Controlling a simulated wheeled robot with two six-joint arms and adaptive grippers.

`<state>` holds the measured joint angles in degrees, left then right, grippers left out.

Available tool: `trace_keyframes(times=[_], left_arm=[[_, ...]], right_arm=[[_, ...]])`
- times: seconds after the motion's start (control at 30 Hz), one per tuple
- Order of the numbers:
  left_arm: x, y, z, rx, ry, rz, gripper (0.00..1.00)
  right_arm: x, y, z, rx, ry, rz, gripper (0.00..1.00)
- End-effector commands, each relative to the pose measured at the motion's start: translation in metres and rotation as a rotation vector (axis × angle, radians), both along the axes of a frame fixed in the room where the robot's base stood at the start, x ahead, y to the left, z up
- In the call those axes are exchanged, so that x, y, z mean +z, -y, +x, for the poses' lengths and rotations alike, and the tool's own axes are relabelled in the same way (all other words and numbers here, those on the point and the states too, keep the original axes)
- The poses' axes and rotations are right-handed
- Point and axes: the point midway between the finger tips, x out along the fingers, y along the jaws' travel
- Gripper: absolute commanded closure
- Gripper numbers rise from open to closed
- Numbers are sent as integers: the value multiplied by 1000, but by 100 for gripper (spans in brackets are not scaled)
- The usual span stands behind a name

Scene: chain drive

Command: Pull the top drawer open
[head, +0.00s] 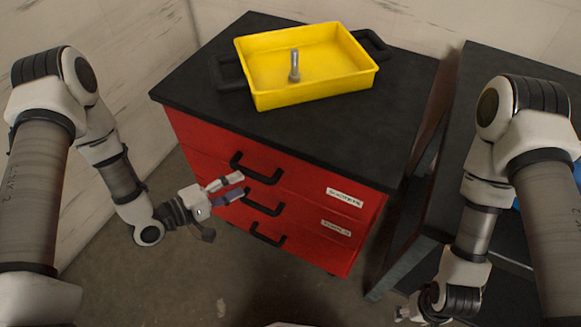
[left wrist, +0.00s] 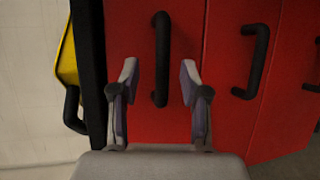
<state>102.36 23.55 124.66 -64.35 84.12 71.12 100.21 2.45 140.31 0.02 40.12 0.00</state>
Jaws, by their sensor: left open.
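The red cabinet's top drawer (head: 300,178) is closed flush with the front, and its black bar handle (head: 262,176) stands out from it. My left gripper (head: 241,184) is open and empty in front of the cabinet, with its fingertips close to that handle. In the left wrist view the top drawer handle (left wrist: 161,60) shows between the two spread fingers (left wrist: 158,72), apart from both sides; I cannot tell how deep it lies. My right gripper (head: 404,312) shows only partly at the bottom edge, and its jaws are not clear.
Two lower drawers with black handles (head: 265,207) are closed below. A yellow tray (head: 262,103) with black grips and a metal bolt (head: 294,66) in it stands on the black cabinet top (head: 385,130). A dark table (head: 500,110) stands at right.

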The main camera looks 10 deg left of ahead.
Motion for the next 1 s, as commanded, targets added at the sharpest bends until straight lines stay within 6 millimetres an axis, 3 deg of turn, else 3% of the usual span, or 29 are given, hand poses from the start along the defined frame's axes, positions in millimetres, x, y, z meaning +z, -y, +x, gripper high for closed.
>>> trace_keyframes(times=[0.03,0.13,0.5,0.87,0.9,1.0], left_arm=[[-7,-13,5,33,10,-3,54],[-8,-18,8,53,12,-4,54],[-18,25,51,45,12,1,54],[-21,34,62,51,9,-1,54],[-21,34,62,51,9,-1,62],[-21,34,62,50,9,-1,97]], right_arm=[[-9,0,0,2,0,0,48],[-11,-1,0,4,-1,0,48],[-9,0,0,3,0,0,48],[-9,-1,0,3,0,0,48],[-9,0,0,3,0,0,48],[-9,0,0,3,0,0,48]])
